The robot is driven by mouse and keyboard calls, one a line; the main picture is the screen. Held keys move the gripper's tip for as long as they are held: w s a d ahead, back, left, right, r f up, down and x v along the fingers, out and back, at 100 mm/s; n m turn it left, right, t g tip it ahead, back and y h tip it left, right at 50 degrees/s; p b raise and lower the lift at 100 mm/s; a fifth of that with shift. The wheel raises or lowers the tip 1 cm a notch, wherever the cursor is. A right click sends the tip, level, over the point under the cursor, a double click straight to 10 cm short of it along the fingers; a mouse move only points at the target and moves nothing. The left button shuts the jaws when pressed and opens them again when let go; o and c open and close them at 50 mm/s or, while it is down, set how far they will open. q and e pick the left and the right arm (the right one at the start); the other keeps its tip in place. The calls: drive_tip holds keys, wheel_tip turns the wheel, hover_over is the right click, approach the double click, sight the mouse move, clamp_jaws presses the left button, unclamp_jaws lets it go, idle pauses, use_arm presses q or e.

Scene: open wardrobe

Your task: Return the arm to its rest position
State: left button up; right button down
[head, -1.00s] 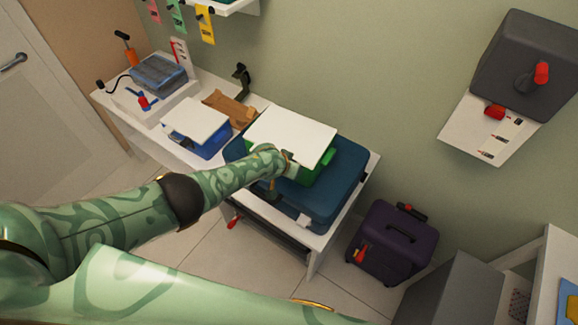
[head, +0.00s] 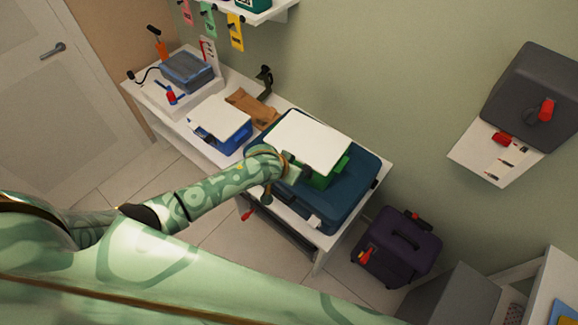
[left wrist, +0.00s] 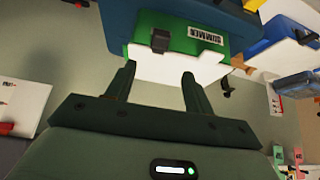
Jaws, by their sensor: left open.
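My left arm reaches in from the left in the head view, its left gripper (head: 290,170) at the near left side of a green box (head: 323,178). The box has a white lid or top (head: 312,140) and sits on a dark blue case (head: 346,195). In the left wrist view the left gripper (left wrist: 160,78) has its two fingers apart with nothing held between them. The green box (left wrist: 185,28) shows beyond the fingertips with a SUMMER label and a dark catch. Whether a fingertip touches the box cannot be told. My right gripper is out of view.
The white bench (head: 318,238) also holds a blue box with a white top (head: 222,137), a brown item (head: 252,108) and a grey-blue container (head: 187,72). A purple suitcase (head: 396,247) stands on the floor to its right. Floor left of the bench is clear.

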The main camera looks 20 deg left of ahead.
use_arm(q)
drive_tip(key=shift+v, duration=0.8)
drive_tip(key=s+a+f+m+t+b, duration=0.1)
drive_tip(key=a+f+b, duration=0.2)
drive_tip(key=f, duration=0.4)
drive_tip(key=a+f+m+b, duration=0.1)
drive_tip(key=a+f+b, duration=0.2)
drive_tip(key=f, duration=0.4)
drive_tip(key=s+a+f+g+y+b, duration=0.1)
drive_tip(key=s+a+f+b, duration=0.1)
drive_tip(key=s+f+b, duration=0.6)
drive_tip(key=s+a+f+g+b, duration=0.1)
drive_tip(key=s+f, duration=0.4)
drive_tip(key=f, duration=0.6)
drive_tip(key=s+f+g+b, duration=0.2)
drive_tip(key=s+f+b, duration=0.6)
drive_tip(key=s+f, duration=0.4)
drive_tip(key=s+f+n+g+b, duration=0.1)
drive_tip(key=s+f+g+b, duration=0.1)
drive_tip(key=s+f+b, duration=0.5)
drive_tip(key=s+f, duration=0.5)
drive_tip(key=s, duration=0.6)
drive_tip(key=shift+s+d+f+g+y+b, duration=0.2)
drive_tip(key=shift+s+f+g+y+b, duration=0.1)
drive_tip(key=shift+g+y+b, duration=0.1)
